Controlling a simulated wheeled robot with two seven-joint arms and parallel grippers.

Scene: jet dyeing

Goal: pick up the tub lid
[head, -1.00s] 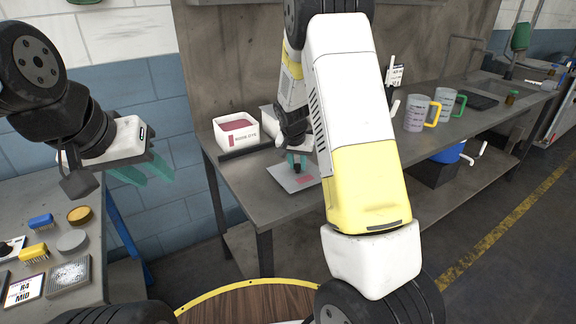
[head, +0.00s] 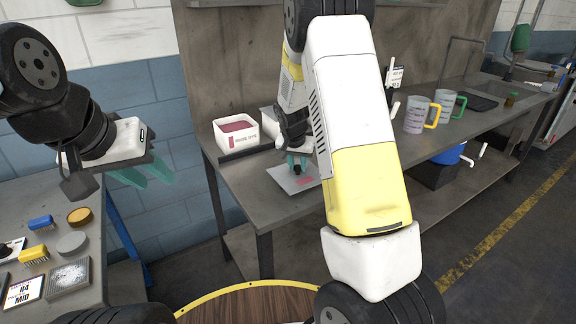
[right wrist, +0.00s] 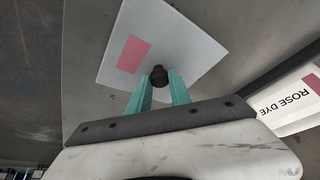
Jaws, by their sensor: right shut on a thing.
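The tub lid is a flat pale grey square with a pink label and a black knob. It lies at the front of the bench in the head view (head: 284,181) and fills the upper middle of the right wrist view (right wrist: 185,40). My right gripper (right wrist: 159,80) has its teal fingers shut on the lid's black knob (right wrist: 159,74). In the head view my right gripper (head: 297,163) is over the lid, partly hidden by my arm. My left gripper (head: 148,172) is in the air at the left, its teal fingers apart and empty.
An open white rose dye tub (head: 238,133) stands at the back left of the bench (head: 245,190), with another white tub partly hidden beside it. Mugs (head: 417,114) stand at the right. A side table (head: 85,255) at left holds brushes and discs.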

